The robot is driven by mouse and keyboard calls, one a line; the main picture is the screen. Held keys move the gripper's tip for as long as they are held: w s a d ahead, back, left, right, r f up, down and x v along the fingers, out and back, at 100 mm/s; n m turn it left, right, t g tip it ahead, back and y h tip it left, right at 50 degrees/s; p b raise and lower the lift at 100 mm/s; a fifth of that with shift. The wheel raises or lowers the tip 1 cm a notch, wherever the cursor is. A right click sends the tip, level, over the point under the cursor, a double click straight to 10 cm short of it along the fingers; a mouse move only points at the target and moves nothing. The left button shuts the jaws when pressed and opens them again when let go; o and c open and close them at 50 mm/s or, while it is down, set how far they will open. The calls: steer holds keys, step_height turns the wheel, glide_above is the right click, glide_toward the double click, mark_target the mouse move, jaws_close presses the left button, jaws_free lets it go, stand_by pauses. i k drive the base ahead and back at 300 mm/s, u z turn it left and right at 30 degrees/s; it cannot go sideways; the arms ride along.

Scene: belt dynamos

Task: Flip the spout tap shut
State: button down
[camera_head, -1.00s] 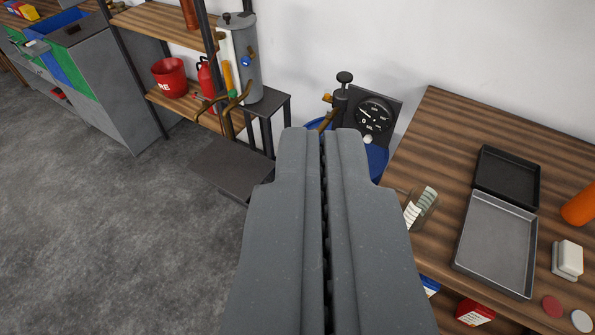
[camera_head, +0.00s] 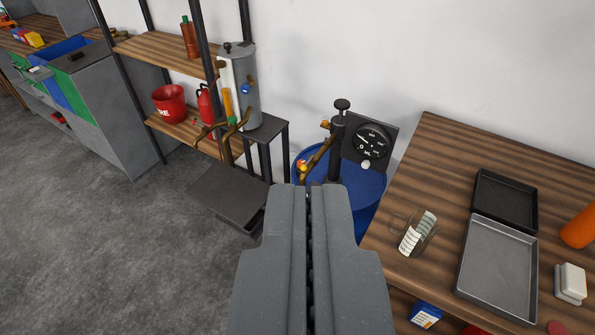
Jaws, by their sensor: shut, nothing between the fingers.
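A dark hand pump (camera_head: 338,145) stands on the drum, with a brass spout (camera_head: 318,153) slanting down to the left. Small yellow and red parts (camera_head: 302,166) sit at the spout's lower end; I cannot tell whether a tap there is open. A grey tank (camera_head: 243,85) on a dark stand at the left has a yellow sight tube (camera_head: 227,102) and brass pipes (camera_head: 232,127) at its foot. My gripper hides the drum's lower front.
A wooden table (camera_head: 430,150) at the right holds a glass jar (camera_head: 416,232), a grey tray (camera_head: 497,268) and an orange cylinder (camera_head: 579,228). A round gauge (camera_head: 371,140) stands behind the drum. Shelves with a red bucket (camera_head: 170,103) are at the left. The floor (camera_head: 110,245) at lower left is clear.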

mark_target(303, 167)
steer(key=k, duration=0.65)
steer(key=u, duration=0.65)
steer(key=i, duration=1.85)
steer(key=z, duration=0.5)
